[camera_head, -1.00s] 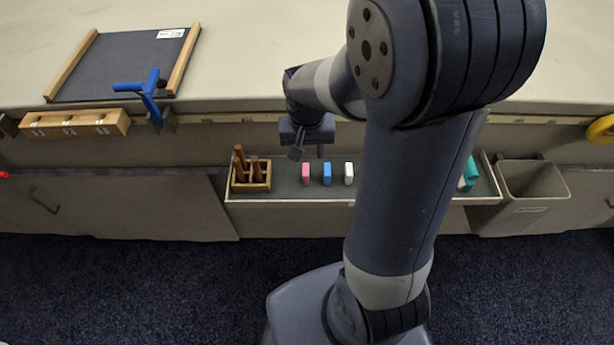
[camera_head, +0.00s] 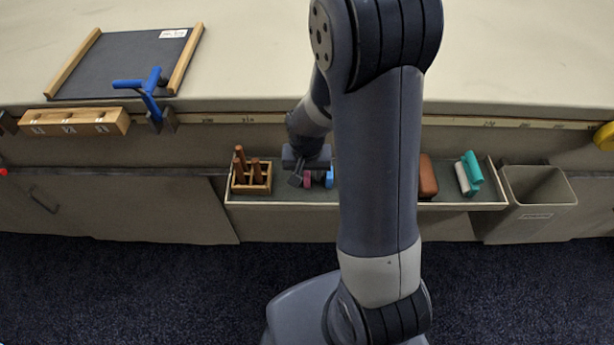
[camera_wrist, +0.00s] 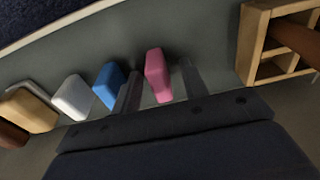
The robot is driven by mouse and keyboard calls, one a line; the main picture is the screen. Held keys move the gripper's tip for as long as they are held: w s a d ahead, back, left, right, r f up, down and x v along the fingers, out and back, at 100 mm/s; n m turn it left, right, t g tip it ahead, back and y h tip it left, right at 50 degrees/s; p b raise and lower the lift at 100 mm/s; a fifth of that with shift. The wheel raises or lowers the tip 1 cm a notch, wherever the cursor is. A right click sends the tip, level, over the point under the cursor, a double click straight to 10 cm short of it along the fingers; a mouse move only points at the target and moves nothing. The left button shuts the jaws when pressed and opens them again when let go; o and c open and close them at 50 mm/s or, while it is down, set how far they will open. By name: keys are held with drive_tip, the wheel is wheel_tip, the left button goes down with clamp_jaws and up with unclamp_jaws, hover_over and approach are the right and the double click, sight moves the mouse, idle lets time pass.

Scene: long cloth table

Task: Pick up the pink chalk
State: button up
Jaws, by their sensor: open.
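The pink chalk (camera_wrist: 158,76) stands upright in the tray (camera_head: 290,200). In the wrist view it lies between the two spread fingers of my gripper (camera_wrist: 160,88), with a gap to each finger. In the head view my gripper (camera_head: 307,178) is low over the tray, and only a small part of the pink chalk (camera_head: 307,181) shows beside a finger. The blue chalk (camera_wrist: 109,86) stands just left of the left finger in the wrist view, close to it. My gripper is open and holds nothing.
In the wrist view a white chalk (camera_wrist: 73,98) and a tan block (camera_wrist: 28,110) stand farther left. A wooden holder (camera_head: 252,187) with brown sticks is beside the gripper. A brown block (camera_head: 427,177), teal item (camera_head: 471,170) and bin (camera_head: 538,187) are to the right.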

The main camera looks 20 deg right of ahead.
drive_tip(key=shift+f, duration=0.2)
drive_tip(key=shift+c, duration=0.3)
clamp_jaws()
wheel_tip(320, 180, up, 10)
drive_tip(key=shift+r+p, duration=0.1)
drive_tip(key=shift+p, duration=0.75)
